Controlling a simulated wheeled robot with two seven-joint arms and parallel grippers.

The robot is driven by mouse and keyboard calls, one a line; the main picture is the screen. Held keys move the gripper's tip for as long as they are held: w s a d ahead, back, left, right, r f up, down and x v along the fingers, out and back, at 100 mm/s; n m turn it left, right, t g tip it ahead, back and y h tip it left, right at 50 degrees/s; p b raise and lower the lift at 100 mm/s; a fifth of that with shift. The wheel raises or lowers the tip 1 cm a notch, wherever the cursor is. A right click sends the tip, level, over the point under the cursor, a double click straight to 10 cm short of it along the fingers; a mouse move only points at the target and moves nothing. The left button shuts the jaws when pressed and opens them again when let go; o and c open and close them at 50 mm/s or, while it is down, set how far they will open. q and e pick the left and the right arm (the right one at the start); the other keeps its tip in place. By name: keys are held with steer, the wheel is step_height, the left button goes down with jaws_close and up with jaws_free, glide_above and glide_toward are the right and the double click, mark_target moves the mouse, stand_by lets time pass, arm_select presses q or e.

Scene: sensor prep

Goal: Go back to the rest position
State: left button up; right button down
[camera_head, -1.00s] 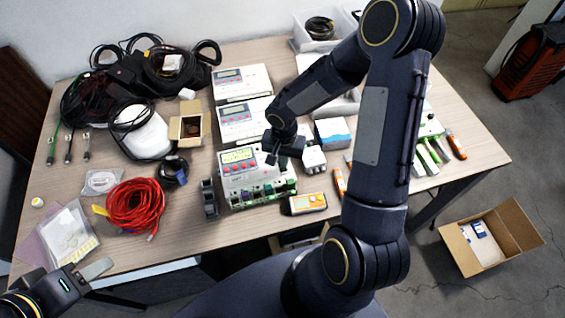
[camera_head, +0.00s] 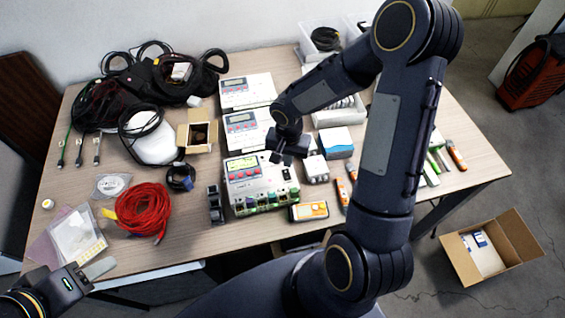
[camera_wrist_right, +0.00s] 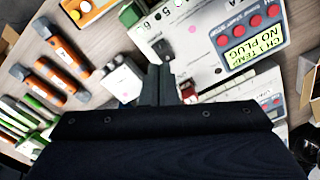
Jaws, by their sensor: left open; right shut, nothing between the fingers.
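My right gripper (camera_head: 282,158) is shut and empty in the head view, above the right side of a white controller box (camera_head: 248,192) with red buttons and a small display. In the right wrist view its closed fingers (camera_wrist_right: 162,84) point at the edge of the same box (camera_wrist_right: 215,45), whose display reads "CH1 TEMP NO PLUG". I cannot tell whether the fingertips touch it. My left gripper (camera_head: 98,268) is open and empty at the table's lower left edge, near a clear plastic bag (camera_head: 76,235). Only part of it shows in the head view.
A red cable coil (camera_head: 143,210) lies on the left of the table. Orange-handled tools (camera_head: 343,190) and a small white box (camera_head: 316,168) lie right of the controller box. An open cardboard box (camera_head: 456,262) is on the floor at right.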

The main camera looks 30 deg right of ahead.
steer(key=shift+r, duration=0.1)
steer(key=s+a+r+n+t+y, duration=0.2)
steer(key=s+r+n, duration=0.1)
steer(key=s+r, duration=0.5)
steer(key=s+a+r+n+t+y, duration=0.1)
steer(key=s+a+r+n+t, duration=0.1)
steer(key=s+r, duration=0.7)
step_height(320, 180, up, 4)
steer(key=shift+f+n+t+y, duration=0.2)
steer(key=shift+n+t+y, duration=0.2)
steer(key=shift+n+t, duration=0.5)
